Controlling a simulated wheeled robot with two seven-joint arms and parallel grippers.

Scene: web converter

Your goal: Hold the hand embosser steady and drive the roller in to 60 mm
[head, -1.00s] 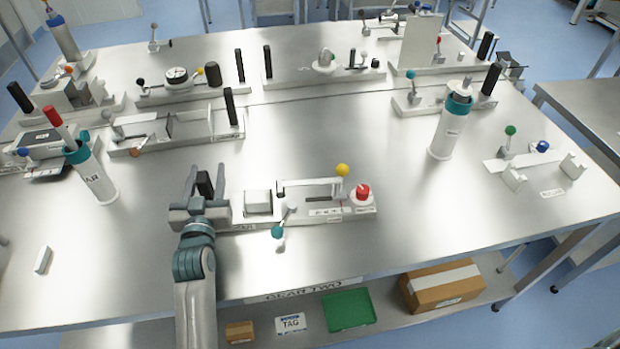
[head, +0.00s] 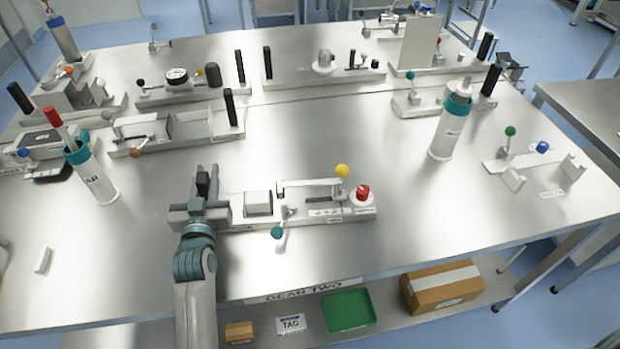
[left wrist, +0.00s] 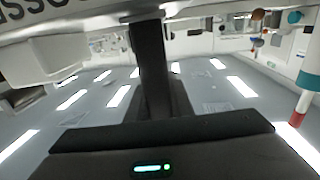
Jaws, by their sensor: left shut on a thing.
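The hand embosser appears to be the long white fixture (head: 238,212) at the front middle of the table. It carries a pale block (head: 258,202), a flat lever with a yellow knob (head: 342,171), a small lever with a teal knob (head: 277,233) and a red knob (head: 362,192) at its right end. My left gripper (head: 202,200) is at its left end, shut on its upright black handle (head: 203,182). The left wrist view shows the dark handle (left wrist: 150,70) upright between the jaws, beneath a white lettered edge. The roller is not clearly distinguishable. My right gripper is not in view.
A white cylinder with a teal collar (head: 450,130) stands to the right, and another (head: 92,175) to the left. Several fixtures line the table's back and left side. A small white block (head: 42,260) lies front left.

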